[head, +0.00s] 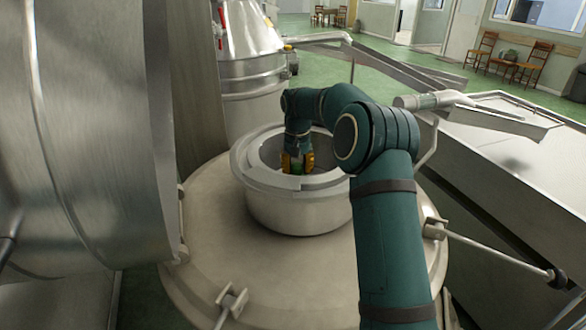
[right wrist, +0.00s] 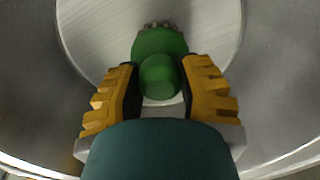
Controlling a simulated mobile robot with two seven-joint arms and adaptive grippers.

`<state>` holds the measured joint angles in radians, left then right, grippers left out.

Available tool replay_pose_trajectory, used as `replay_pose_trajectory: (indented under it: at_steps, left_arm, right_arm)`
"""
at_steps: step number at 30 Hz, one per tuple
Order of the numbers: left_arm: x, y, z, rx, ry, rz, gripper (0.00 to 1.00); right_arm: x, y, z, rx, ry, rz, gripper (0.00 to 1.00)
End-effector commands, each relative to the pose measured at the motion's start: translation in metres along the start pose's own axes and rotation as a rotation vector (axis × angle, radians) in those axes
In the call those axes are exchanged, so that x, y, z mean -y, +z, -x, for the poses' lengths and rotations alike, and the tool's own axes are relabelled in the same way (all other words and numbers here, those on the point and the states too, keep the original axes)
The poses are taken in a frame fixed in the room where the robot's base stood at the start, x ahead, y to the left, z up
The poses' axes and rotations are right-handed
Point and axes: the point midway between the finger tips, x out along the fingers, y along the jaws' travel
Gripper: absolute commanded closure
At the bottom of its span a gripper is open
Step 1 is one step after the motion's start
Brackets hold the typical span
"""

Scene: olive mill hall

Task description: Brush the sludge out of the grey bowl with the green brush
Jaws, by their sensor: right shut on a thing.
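The grey bowl (head: 300,212) stands on top of a wide round metal lid. My right gripper (head: 297,164) reaches down into it from above. The gripper is shut on the green brush (head: 298,169), of which only a small part shows in the head view. In the right wrist view the yellow-padded fingers (right wrist: 158,92) hold the brush (right wrist: 160,45) between them, with its bristle tips showing at the far end. The bowl's pale inner floor (right wrist: 95,30) lies beyond the brush. I cannot make out any sludge. My left gripper is not in view.
The round lid (head: 215,262) carries clamps around its edge. A large metal drum (head: 90,130) stands close on the left. A metal trough (head: 520,190) lies to the right. Another metal vessel (head: 250,70) stands behind the bowl. Green floor and chairs (head: 482,50) are farther back.

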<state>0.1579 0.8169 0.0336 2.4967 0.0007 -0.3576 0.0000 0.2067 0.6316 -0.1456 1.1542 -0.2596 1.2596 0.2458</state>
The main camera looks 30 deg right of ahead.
Motion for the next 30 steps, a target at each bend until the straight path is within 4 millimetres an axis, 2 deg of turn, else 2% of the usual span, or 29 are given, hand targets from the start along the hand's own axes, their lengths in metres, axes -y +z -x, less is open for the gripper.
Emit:
replay_pose_trajectory:
  at_steps: [9,19,30]
  left_arm:
    - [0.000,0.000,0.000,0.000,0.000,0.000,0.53]
    - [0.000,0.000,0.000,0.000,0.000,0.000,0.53]
    - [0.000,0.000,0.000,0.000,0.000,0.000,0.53]
  right_arm:
    - [-0.024,-0.007,0.000,-0.001,0.000,-0.003,0.96]
    - [-0.036,-0.010,-0.001,-0.001,0.000,-0.002,0.96]
    - [-0.062,-0.017,-0.001,-0.001,0.000,-0.001,0.96]
